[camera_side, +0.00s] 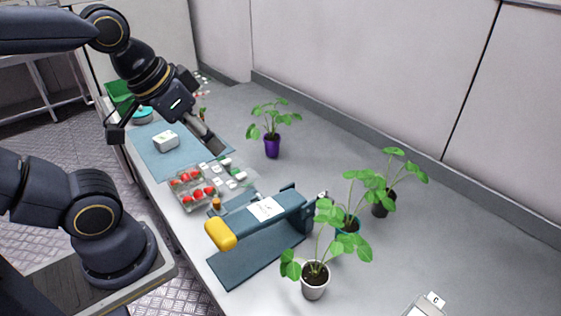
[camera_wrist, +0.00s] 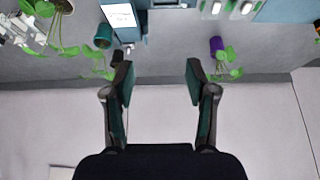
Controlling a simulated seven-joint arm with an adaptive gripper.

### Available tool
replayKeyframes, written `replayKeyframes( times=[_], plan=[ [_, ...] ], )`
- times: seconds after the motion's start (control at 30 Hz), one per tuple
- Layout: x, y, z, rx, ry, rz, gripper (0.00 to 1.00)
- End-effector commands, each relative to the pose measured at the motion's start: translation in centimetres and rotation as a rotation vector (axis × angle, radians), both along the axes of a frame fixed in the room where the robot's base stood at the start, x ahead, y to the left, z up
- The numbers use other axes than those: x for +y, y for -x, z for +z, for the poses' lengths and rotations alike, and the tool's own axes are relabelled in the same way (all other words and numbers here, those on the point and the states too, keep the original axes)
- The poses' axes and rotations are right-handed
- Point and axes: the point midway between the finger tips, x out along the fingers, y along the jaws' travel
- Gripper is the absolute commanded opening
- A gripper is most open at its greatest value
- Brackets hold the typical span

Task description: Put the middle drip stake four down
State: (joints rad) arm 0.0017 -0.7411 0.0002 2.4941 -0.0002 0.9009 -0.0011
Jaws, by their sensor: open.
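My gripper (camera_side: 212,146) is open in the side view, above the bench near the far end of the blue mat. In the wrist view its two fingers (camera_wrist: 160,78) stand wide apart with nothing between them. Several small white and green pieces (camera_side: 233,183) lie beside the strawberry tray; they also show at the top of the wrist view (camera_wrist: 232,6). They are too small to tell whether any is a drip stake. No drip stake can be made out clearly in either view.
Strawberry plants stand in purple (camera_side: 272,147), black (camera_side: 383,204), teal (camera_side: 349,222) and white (camera_side: 314,281) pots. A clear tray (camera_side: 187,205) of strawberries, a white box (camera_side: 166,141) and a blue press-like device with a yellow handle (camera_side: 220,234) share the bench. The back right is clear.

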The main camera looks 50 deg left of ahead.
Motion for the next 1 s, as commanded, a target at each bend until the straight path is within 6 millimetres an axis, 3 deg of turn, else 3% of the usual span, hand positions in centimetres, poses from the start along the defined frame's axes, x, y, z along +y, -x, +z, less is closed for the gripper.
replayKeyframes(
  times=[0.13, 0.47, 0.57, 0.67, 0.87, 1.0],
  plan=[
    [0.1, 0.2, -0.1, -0.004, -0.001, 0.000, 0.40],
    [0.0, 0.1, 0.3, -0.006, -0.001, 0.000, 0.40],
    [0.0, 0.0, 1.9, -0.009, -0.001, 0.000, 0.40],
    [0.0, 0.0, 5.0, -0.012, -0.001, 0.000, 0.40],
    [-1.5, -2.3, 4.8, 0.211, 0.203, 0.216, 0.40],
    [-2.9, -5.0, 4.6, 0.405, 0.395, 0.401, 0.40]
  ],
)
